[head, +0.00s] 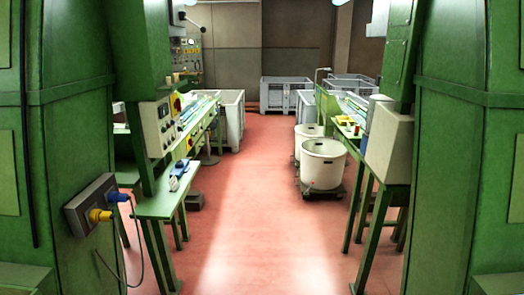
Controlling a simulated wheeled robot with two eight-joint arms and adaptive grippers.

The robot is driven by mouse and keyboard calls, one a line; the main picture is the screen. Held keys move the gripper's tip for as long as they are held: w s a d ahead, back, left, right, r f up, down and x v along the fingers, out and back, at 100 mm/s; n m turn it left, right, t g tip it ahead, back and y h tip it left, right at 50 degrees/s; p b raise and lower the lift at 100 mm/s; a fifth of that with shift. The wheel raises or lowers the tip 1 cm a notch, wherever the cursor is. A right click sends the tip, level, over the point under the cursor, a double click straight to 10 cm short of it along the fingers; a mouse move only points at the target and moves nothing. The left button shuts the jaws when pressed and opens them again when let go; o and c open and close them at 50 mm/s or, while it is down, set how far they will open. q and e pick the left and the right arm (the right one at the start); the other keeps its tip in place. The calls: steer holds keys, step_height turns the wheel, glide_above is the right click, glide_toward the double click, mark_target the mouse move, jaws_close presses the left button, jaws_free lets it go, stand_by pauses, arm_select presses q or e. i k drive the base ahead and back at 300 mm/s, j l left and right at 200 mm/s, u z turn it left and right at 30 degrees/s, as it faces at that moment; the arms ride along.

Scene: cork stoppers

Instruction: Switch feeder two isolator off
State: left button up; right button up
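No label for feeder two can be read, so I cannot tell which control is its isolator. A red and yellow rotary switch (176,104) sits on the side of a pale control panel (157,126) on the left machine row. Its position is too small to tell. A grey socket box (90,205) with yellow and blue plugs is fixed on the near left green machine. Smaller yellow controls (190,143) show further along the left row. Neither of my grippers is in view.
A red floor aisle (260,190) runs clear down the middle. White round tubs (322,165) on dollies stand at the right. A green bench (165,203) juts out at the left. Grey crates (286,95) stand at the far end. Green machines (455,180) flank both sides.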

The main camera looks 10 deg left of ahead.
mark_target(178, 104)
steer(key=i+j+u, duration=0.2)
steer(key=i, duration=0.3)
steer(key=i+l+u, duration=0.15)
steer(key=i, duration=0.4)
steer(key=i+u, duration=0.2)
steer(key=i, duration=0.3)
steer(key=i+l+u, duration=0.15)
steer(key=i, duration=0.4)
steer(key=i+l+u, duration=0.2)
steer(key=i, duration=0.3)
steer(key=i+l+u, duration=0.15)
steer(key=i, duration=0.35)
steer(key=i+l+u, duration=0.15)
steer(key=i+u, duration=0.25)
steer(key=i+l+u, duration=0.15)
steer(key=u, duration=0.3)
steer(key=i+l+u, duration=0.2)
steer(key=l+u, duration=0.2)
steer(key=i+l+u, duration=0.15)
steer(key=l+u, duration=0.25)
steer(key=i+l+u, duration=0.15)
steer(key=l+u, duration=0.25)
steer(key=i+l+u, duration=0.1)
steer(key=l+u, duration=0.2)
steer(key=l, duration=0.2)
